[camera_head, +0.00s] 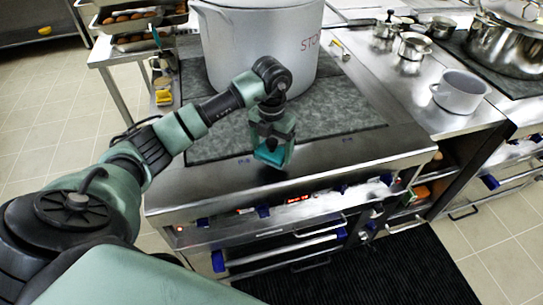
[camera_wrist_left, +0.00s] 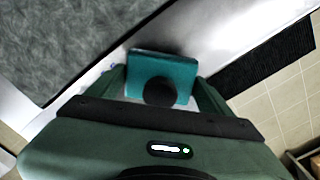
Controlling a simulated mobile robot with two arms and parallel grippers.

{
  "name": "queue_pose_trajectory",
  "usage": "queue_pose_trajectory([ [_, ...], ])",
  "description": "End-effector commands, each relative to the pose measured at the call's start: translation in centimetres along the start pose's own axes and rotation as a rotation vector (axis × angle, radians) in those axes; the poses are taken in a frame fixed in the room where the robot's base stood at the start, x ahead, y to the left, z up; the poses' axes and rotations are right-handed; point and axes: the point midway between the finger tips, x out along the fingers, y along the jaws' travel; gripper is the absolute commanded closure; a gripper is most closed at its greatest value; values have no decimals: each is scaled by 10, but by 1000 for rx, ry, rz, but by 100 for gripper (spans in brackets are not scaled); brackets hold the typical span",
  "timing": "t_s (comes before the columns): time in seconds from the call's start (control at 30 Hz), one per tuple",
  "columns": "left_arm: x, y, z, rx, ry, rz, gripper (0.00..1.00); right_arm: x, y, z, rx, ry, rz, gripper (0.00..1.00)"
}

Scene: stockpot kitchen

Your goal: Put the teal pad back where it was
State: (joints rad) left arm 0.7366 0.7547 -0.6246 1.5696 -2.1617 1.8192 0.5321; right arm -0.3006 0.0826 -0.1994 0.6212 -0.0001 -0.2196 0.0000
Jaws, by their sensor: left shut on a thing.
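The teal pad (camera_head: 268,155) is held in my left gripper (camera_head: 271,158), over the front edge of the stove top. In the left wrist view the teal pad (camera_wrist_left: 162,72) sits between the two fingers of my left gripper (camera_wrist_left: 160,90), with a dark round part in front of its middle. The left gripper is shut on it and points down. I cannot tell whether the pad touches the steel below. My right gripper is not in either view.
A large stockpot (camera_head: 258,45) stands on the grey cooking plate (camera_head: 335,115) behind the gripper. A small grey pot (camera_head: 459,92) and several metal pans stand at the right. A yellow item (camera_head: 163,97) lies at the left. Trays of buns (camera_head: 130,38) are at the back left.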

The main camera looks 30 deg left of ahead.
Motion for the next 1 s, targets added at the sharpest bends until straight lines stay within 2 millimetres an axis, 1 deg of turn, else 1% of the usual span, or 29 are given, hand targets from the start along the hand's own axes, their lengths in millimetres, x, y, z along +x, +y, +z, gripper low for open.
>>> queue_pose_trajectory([
  [0.07,7,0,-1,1,4,0,57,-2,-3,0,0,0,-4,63],
  [0.2,29,-1,-2,-1,5,-1,57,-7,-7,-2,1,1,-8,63],
  [0.3,39,0,-1,0,2,0,57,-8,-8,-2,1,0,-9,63],
  [0.53,41,0,0,0,0,0,57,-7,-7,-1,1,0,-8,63],
  [0.67,45,0,0,0,1,1,57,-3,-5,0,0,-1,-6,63],
  [0.7,43,0,0,0,1,0,8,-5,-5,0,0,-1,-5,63],
  [0.73,43,0,0,0,1,0,0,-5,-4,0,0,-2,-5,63],
  [1.0,41,0,0,0,1,0,0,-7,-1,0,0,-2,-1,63],
])
